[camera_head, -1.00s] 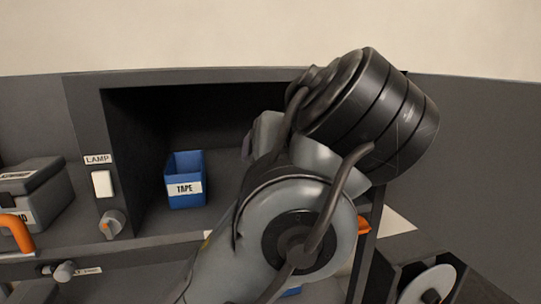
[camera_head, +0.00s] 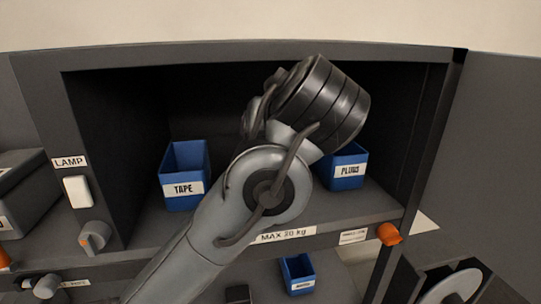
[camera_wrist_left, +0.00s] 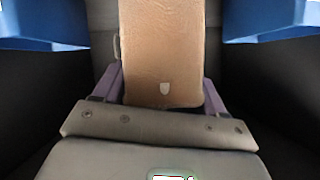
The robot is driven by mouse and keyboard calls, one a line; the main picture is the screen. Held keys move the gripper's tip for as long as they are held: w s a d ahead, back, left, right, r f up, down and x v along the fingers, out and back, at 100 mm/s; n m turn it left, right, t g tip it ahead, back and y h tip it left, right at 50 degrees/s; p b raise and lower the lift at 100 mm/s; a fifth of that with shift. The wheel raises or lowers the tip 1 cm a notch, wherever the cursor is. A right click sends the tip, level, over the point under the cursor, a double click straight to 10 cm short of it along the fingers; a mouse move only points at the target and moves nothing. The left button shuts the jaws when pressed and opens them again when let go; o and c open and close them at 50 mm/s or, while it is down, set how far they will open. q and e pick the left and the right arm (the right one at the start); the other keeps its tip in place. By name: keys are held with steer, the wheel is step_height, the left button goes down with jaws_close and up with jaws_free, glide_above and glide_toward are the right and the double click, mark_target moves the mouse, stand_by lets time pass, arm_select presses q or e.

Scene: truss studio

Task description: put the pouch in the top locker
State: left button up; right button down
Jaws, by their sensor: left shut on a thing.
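In the head view my left arm reaches from the lower left into the open top locker (camera_head: 335,212). My wrist hides the gripper and pouch there. In the wrist view the pouch lies between two blue bins, apart from both. I cannot tell whether it touches the locker floor. My right gripper is not in view.
Inside the locker a blue TAPE bin (camera_head: 183,175) stands left and a blue PLUGS bin (camera_head: 346,168) right. The locker door (camera_head: 495,150) stands open at the right. A lamp switch (camera_head: 77,190) and knob (camera_head: 95,237) are on the left post. An orange catch (camera_head: 389,234) sits on the front edge.

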arm_select(q)
step_height(320, 180, down, 4)
steer(key=b, duration=0.2)
steer(key=shift+f+b, duration=0.1)
steer(key=shift+b, duration=0.2)
steer(key=shift+w+a+f, duration=0.1)
steer(key=shift+f, duration=0.1)
steer(key=shift+w+r, duration=0.1)
steer(key=shift+w, duration=0.05)
steer(key=shift+f, duration=0.25)
steer(key=o, duration=1.5)
steer(key=shift+r, duration=0.1)
